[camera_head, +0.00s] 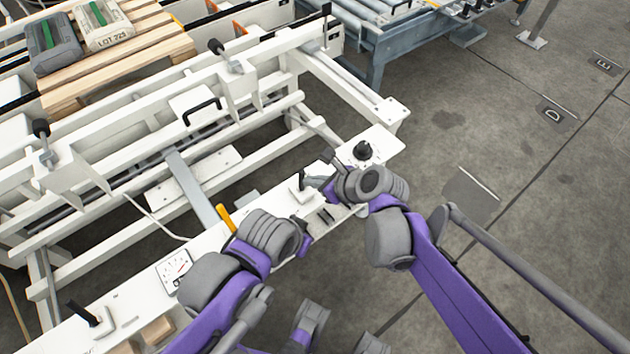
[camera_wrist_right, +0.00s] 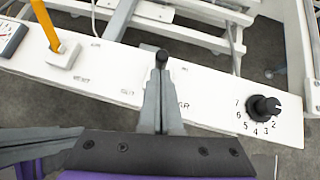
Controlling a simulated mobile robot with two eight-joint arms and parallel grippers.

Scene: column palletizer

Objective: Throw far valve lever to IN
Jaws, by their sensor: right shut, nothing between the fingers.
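A white control panel (camera_head: 215,240) runs diagonally across the head view. In the right wrist view, the panel (camera_wrist_right: 108,70) carries a dark round-tipped lever (camera_wrist_right: 162,56) at the fingertips, beside lettering that ends in "AR". The fingers hide the lever's lower part; I cannot tell whether they touch it. My right gripper (camera_wrist_right: 160,85) is shut, with nothing between its fingers; in the head view it is over the panel's right part (camera_head: 317,182). My left gripper (camera_head: 303,232) is low at the panel's front edge, mostly hidden by its own wrist, so its jaws cannot be judged.
A yellow lever (camera_wrist_right: 45,25) stands left of the fingers. A black numbered knob (camera_wrist_right: 264,106) is to the right, also visible in the head view (camera_head: 363,150). A gauge (camera_head: 174,269) sits further left. White frame rails lie behind; open floor is at right.

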